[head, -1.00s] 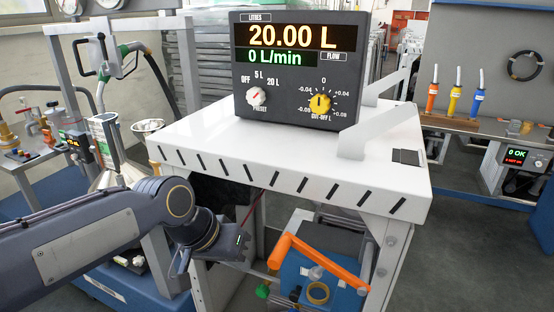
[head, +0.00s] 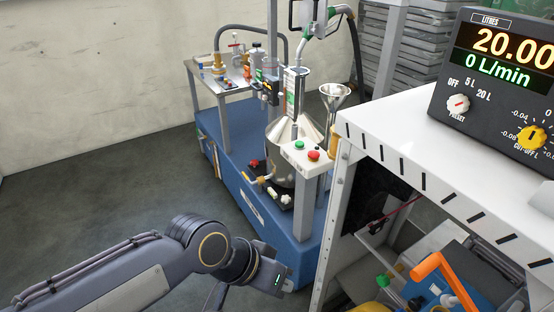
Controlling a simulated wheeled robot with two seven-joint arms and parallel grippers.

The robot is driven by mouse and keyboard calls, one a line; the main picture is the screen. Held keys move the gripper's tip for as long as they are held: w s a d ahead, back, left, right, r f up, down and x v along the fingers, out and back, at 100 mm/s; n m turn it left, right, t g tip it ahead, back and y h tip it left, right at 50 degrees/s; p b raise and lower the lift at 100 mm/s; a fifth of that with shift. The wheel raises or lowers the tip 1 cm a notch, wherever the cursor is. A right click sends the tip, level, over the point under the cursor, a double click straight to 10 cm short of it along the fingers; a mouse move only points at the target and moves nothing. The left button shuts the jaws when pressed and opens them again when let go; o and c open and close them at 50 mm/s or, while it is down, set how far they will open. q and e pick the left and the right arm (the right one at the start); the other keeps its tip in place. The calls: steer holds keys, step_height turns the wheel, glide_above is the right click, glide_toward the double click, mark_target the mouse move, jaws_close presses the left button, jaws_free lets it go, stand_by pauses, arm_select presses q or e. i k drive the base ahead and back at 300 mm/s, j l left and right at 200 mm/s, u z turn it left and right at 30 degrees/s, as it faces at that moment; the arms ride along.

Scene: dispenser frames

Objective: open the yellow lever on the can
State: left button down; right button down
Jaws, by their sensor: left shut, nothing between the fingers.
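My left gripper (head: 284,286) is at the bottom centre, in front of the cart and well apart from the lever. It is shut and empty; its fingertips are hardly visible. My right gripper is not in view.
The blue cart (head: 238,178) carries a post with a red and green button box (head: 306,158) and a funnel (head: 335,97). The white bench (head: 385,130) with the litre display (head: 497,85) stands at right. Below it is an orange handle (head: 445,277). The floor at left is clear.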

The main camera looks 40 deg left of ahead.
mark_target(247, 177)
steer(key=j+u, duration=0.1)
steer(key=j, duration=0.3)
steer(key=i+j+u, duration=0.1)
steer(key=j, duration=0.35)
steer(key=j+u, duration=0.1)
steer(key=j, duration=0.3)
steer(key=i+j+u, duration=0.1)
steer(key=j, duration=0.3)
steer(key=i+j+u, duration=0.15)
steer(key=j, duration=0.25)
steer(key=i+j+u, duration=0.3)
steer(key=i+j, duration=0.2)
steer(key=i, duration=0.2)
